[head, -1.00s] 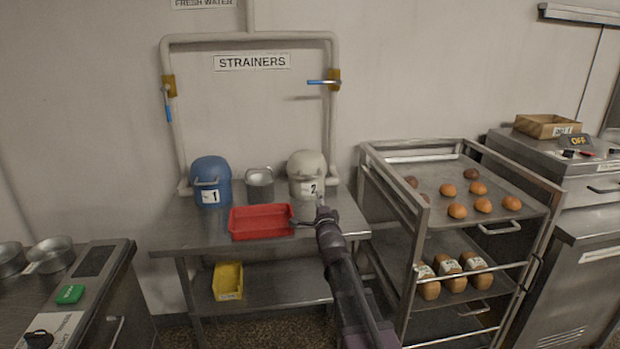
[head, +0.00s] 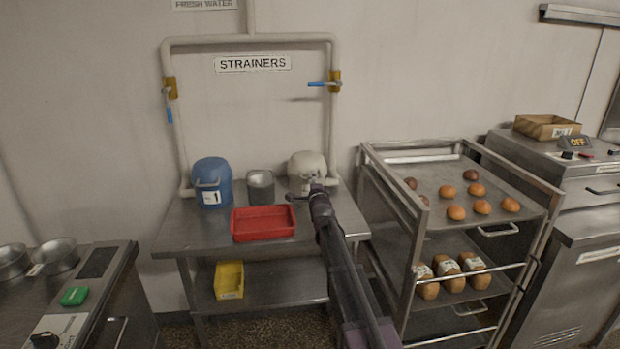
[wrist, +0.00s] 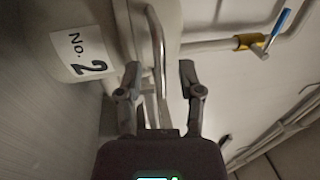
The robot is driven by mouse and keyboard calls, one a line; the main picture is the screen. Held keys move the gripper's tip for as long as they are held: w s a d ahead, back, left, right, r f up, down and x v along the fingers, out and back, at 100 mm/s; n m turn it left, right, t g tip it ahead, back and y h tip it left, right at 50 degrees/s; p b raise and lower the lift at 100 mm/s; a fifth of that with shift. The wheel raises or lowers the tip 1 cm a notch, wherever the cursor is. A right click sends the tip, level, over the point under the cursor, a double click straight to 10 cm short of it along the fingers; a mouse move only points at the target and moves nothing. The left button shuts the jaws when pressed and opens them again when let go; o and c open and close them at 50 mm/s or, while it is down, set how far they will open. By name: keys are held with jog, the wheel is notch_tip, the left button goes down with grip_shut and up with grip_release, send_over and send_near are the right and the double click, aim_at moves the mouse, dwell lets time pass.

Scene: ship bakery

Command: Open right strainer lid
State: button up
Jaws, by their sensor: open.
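The right strainer (head: 303,163) is a cream, domed housing on the steel table, below the right pipe. In the wrist view the strainer (wrist: 78,25) fills the upper left and bears a "No. 2" label. A metal bar handle (wrist: 153,25) runs along its side and passes between the finger tips. My gripper (wrist: 159,72) is open around that handle, a finger on each side; I cannot tell whether either finger touches it. In the head view my gripper (head: 316,184) is in front of the strainer and hides its label and lower front.
A blue strainer (head: 211,175) marked 1, a grey metal pot (head: 260,187) and a red tray (head: 263,224) share the table. A blue-handled valve (head: 325,84) sits on the pipe above. A bread rack (head: 364,152) stands close on the right.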

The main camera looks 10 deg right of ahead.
jog(key=shift+w, duration=0.4)
